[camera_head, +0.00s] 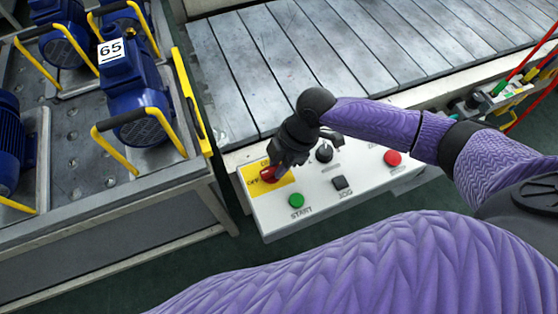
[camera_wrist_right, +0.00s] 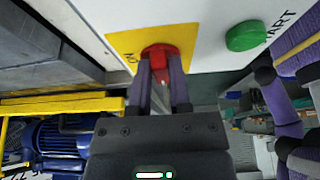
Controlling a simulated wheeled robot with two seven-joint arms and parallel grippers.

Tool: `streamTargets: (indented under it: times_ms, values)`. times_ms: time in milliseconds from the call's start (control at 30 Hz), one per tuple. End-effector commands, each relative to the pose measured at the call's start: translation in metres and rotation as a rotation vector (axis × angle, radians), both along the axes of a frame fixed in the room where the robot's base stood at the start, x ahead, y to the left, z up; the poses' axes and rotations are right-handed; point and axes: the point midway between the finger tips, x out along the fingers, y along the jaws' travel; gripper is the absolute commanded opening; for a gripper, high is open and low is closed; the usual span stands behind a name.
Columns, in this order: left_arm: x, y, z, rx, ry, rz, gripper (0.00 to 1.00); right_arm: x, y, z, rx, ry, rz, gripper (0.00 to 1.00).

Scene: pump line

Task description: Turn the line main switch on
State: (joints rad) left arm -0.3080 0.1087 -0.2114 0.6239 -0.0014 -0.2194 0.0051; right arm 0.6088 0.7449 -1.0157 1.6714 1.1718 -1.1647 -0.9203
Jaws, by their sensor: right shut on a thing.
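The line main switch is a red rotary handle (camera_head: 267,174) on a yellow plate (camera_head: 284,187) at the left end of the white control panel. OFF is printed left of the handle, and another label above it is partly covered. My right gripper (camera_head: 273,168) reaches down to the handle. In the right wrist view, its two fingers (camera_wrist_right: 160,80) are shut on the red handle (camera_wrist_right: 159,52), one on each side. The fingers hide part of the handle, so I cannot tell its exact angle. My left gripper is not in view.
The panel also has a green START button (camera_head: 296,200), a dark JOG button (camera_head: 340,182), a black knob (camera_head: 324,153) and a red button (camera_head: 393,158). A slatted conveyor (camera_head: 300,60) lies behind. Blue pumps (camera_head: 135,90) with yellow handles stand on a metal table at left.

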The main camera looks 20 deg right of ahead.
Motion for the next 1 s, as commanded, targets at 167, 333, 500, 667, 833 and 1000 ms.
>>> streamTargets:
  times_ms: [167, 333, 500, 667, 833, 1000]
  values:
    - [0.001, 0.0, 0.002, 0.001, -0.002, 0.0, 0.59, 0.0, 0.0, 0.001, 0.0, 0.001, -0.007, 0.0]
    - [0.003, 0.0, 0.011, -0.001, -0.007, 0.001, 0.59, -0.002, 0.0, 0.003, 0.001, 0.002, -0.054, 0.0]
    - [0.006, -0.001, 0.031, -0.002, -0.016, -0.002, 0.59, -0.004, 0.0, 0.006, 0.0, 0.003, -0.161, 0.0]
    - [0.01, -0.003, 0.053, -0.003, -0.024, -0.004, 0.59, -0.007, 0.001, 0.007, 0.001, 0.003, -0.305, 0.0]
    - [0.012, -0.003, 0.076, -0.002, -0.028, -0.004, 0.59, -0.009, 0.002, 0.007, 0.001, 0.002, -0.468, 0.0]
    - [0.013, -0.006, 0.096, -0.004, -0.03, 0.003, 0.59, -0.012, 0.004, 0.007, 0.001, 0.003, -0.63, 0.0]
